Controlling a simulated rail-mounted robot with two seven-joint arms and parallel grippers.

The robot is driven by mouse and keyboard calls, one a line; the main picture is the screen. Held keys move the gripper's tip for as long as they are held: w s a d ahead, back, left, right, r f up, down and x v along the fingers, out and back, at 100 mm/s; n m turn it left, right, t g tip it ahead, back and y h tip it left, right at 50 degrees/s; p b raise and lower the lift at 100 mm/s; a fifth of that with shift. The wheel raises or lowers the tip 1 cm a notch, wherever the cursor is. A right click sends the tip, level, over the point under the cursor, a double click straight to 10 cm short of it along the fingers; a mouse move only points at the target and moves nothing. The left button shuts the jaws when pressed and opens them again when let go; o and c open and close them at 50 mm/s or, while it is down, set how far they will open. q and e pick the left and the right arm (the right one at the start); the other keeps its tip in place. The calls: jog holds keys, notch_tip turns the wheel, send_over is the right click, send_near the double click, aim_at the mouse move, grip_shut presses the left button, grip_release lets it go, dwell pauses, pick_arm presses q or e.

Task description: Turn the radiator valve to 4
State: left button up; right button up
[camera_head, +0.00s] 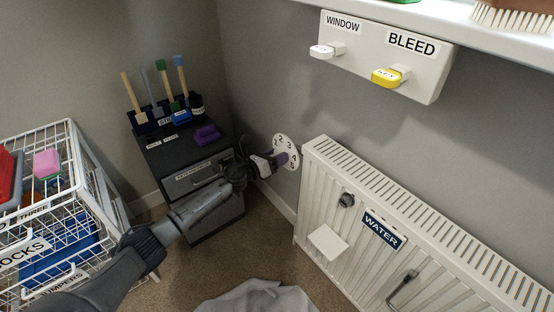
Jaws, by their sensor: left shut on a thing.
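The numbers 2, 3 and 4 show on the dial; the rest is hidden behind the knob and gripper. My left gripper (268,164) reaches across from the left and is shut on the knob. Which number the knob points to cannot be told. My right gripper is not in view.
A dark cabinet (210,225) with upright tools stands behind my left arm. A white wire rack (85,190) is at the left. A grey cloth (258,298) lies on the carpet. A white panel (425,75) with WINDOW and BLEED labels hangs above the radiator.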

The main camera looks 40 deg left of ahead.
pick_arm(q)
jog(key=shift+m, duration=0.6)
jog(key=shift+b, duration=0.3)
jog(key=o, duration=0.9)
jog(key=shift+s, duration=0.5)
jog(key=shift+s+a+p, duration=0.35)
jog(key=shift+s+p, duration=0.2)
jog(key=shift+s, duration=1.55)
jog(key=shift+s+a+p, duration=0.4)
jog(key=shift+s+p, duration=0.15)
jog(key=shift+s, duration=1.6)
jog(key=shift+s+a+p, duration=0.35)
jog(key=shift+s+p, duration=0.2)
jog(key=shift+s, duration=1.55)
